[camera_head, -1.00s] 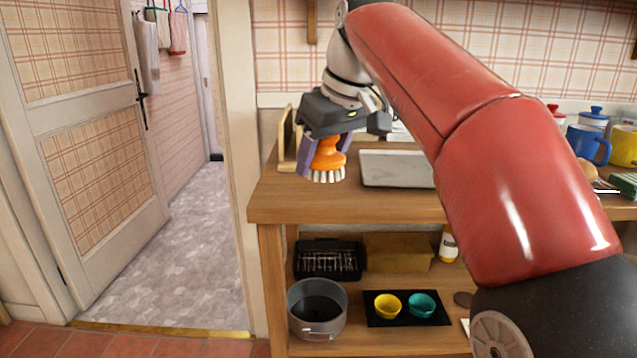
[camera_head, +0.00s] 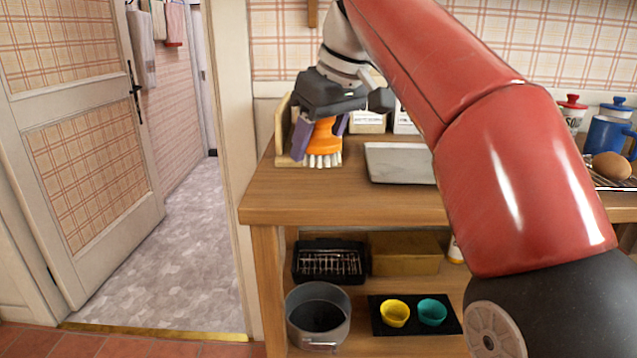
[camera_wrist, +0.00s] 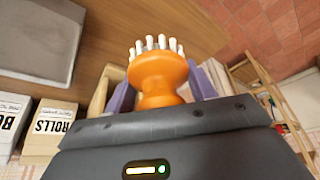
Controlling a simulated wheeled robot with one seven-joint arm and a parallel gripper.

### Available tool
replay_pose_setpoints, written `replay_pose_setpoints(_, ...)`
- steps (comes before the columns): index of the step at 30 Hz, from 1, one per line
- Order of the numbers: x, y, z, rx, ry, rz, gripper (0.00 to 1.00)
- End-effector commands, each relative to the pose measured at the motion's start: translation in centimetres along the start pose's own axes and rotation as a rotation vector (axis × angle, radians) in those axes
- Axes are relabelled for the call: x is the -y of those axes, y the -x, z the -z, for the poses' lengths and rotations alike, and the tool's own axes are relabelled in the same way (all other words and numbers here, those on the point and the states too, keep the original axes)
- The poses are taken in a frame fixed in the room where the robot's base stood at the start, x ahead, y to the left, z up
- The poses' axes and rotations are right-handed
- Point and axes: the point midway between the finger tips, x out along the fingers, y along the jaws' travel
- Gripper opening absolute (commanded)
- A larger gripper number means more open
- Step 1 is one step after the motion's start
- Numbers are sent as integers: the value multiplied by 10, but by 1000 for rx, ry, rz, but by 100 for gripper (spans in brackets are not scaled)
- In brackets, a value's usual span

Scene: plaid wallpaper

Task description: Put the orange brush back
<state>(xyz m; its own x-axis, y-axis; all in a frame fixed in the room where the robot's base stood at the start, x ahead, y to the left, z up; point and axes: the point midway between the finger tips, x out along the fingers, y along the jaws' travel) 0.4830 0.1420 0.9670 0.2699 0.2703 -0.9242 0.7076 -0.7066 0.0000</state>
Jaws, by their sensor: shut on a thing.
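The orange brush (camera_head: 322,138) has white bristles pointing down. My gripper (camera_head: 319,140) is shut on the brush by its orange body, over the back left part of the wooden counter. In the wrist view the brush (camera_wrist: 158,78) sits between the two purple fingers of my gripper (camera_wrist: 161,90), bristles facing away from the palm. A light wooden holder (camera_head: 284,130) stands on the counter just behind and left of the brush. Whether the bristles touch the counter or the holder's base is unclear.
A grey tray (camera_head: 400,163) lies right of the brush. White boxes (camera_wrist: 47,128) stand against the wall. A brown egg-like object (camera_head: 611,166) and a blue mug (camera_head: 604,136) are at the right. The counter front (camera_head: 330,204) is clear. Shelves below hold a pot (camera_head: 318,315) and bowls.

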Motion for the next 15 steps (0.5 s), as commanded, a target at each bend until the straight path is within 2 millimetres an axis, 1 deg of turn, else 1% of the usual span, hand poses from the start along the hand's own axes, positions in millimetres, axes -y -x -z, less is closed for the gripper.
replay_pose_setpoints(1, 0, -7, -4, 0, 0, 0, 34)
replay_pose_setpoints(5, 0, -18, -8, 0, -1, 0, 34)
replay_pose_setpoints(9, 0, -36, -16, 1, -1, 0, 34)
replay_pose_setpoints(15, 0, -43, -18, -1, 0, -1, 34)
